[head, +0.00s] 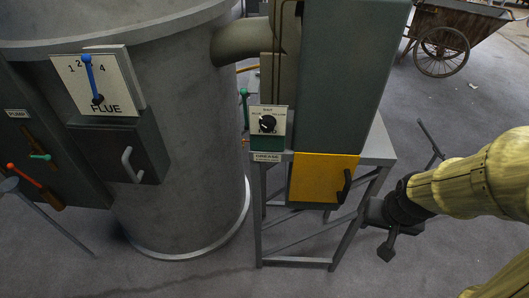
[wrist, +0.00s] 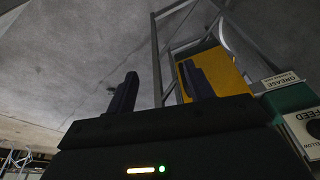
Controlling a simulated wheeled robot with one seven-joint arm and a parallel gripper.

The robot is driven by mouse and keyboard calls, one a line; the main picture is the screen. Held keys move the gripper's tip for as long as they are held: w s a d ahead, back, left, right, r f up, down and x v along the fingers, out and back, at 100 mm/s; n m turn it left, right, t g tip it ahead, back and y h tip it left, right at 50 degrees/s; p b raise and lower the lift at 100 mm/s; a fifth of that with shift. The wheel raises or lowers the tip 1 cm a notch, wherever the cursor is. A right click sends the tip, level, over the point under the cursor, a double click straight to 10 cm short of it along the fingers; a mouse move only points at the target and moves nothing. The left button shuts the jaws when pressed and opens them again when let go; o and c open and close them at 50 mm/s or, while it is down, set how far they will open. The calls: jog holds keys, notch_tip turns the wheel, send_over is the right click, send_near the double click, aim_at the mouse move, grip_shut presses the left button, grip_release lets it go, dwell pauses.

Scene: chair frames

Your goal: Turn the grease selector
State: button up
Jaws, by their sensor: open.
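The grease selector is a round black knob (head: 268,123) on a white label plate (head: 281,125), with a small GREASE label (head: 267,157) below. In the wrist view the GREASE label (wrist: 282,82) and part of the plate reading FEED (wrist: 303,126) show upside down at the right edge. The knob is mostly cut off there. My gripper (head: 387,252) is right of and below the selector in the head view, apart from it. In the wrist view my gripper (wrist: 160,85) has its two dark fingers spread with nothing between them.
A yellow panel (head: 318,178) with a black handle (head: 345,186) sits below and right of the selector, on a grey metal stand (head: 379,147). A FLUE lever (head: 93,78) and a grey tank (head: 195,130) are left. A cart (head: 447,30) stands behind.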

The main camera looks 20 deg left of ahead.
jog(key=w+a+f+n+t+p, duration=0.25)
jog(key=w+a+t, duration=0.45)
jog(key=w+a, duration=0.8)
jog(key=s+a+r+n+t+y, duration=0.2)
jog(key=a+r+t, duration=0.1)
jog(key=a, duration=0.4)
jog(key=s+a+r+n+t+y, duration=0.1)
jog(key=s+a+r+n+t, duration=0.1)
jog(key=a, duration=0.6)
jog(key=r+t, duration=0.1)
jog(key=t, duration=0.1)
jog(key=shift+s+a+n+t+y, duration=0.2)
jog(key=shift+a+n+t+y, duration=0.1)
jog(key=shift+n+y, duration=0.1)
jog(key=shift+r, duration=0.1)
